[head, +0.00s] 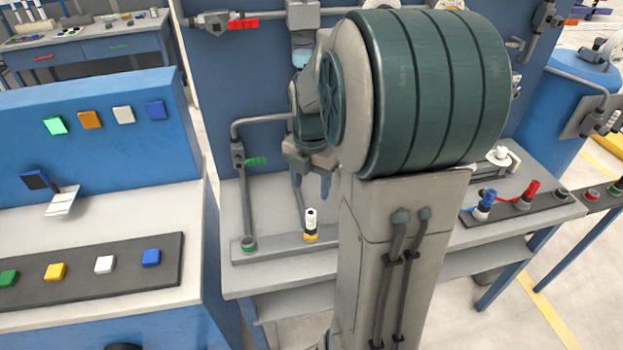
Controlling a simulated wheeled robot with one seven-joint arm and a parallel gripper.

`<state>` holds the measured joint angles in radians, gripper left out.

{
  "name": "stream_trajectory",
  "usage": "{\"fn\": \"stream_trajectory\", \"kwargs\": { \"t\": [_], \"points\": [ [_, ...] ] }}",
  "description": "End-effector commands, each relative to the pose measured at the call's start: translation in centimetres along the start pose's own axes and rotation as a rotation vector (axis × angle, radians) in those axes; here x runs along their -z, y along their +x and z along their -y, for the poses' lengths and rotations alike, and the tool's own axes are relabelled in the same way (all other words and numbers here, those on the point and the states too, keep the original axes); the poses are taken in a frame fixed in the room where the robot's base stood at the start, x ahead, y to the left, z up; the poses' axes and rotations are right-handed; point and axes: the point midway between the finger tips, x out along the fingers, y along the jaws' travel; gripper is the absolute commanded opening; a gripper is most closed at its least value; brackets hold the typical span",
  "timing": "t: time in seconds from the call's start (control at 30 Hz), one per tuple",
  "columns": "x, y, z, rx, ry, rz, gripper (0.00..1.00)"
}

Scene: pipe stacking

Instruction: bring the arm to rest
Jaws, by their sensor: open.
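My gripper (312,188) hangs over the workbench left of my arm's large teal joint, fingers pointing down. It is open, and nothing shows between the fingers. Below it a short white pipe piece (310,218) stands upright in a yellow-ringed socket on a grey base strip (275,250). The gripper appears apart from this piece. A tall grey pipe (245,200) stands in the green-ringed socket at the left and bends toward the right at its top. My arm hides the middle of the bench.
A blue back panel (240,80) rises behind the bench, with a red-handled pipe (243,24) along its top. At the right, a strip holds blue (485,205) and red (527,195) fittings. A blue console (90,130) with colored buttons stands at the left.

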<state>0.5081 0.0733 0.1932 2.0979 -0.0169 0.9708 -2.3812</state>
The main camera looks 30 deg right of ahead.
Motion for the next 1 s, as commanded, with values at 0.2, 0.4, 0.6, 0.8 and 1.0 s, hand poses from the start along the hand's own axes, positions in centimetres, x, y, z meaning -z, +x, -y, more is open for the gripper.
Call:
{"fn": "stream_trajectory", "kwargs": {
  "t": [0.2,0.4,0.6,0.8,1.0],
  "points": [
    [0.0,-0.8,0.0,0.001,-0.001,-0.001,0.54],
    [0.8,-1.1,0.0,-0.004,0.071,0.010,0.54],
    [3.6,-2.2,0.3,-0.031,0.365,0.041,0.54],
    [6.7,-3.2,0.8,-0.079,0.715,0.057,0.54],
    [9.6,-3.9,1.7,-0.139,1.065,0.046,0.54]
  ]
}}
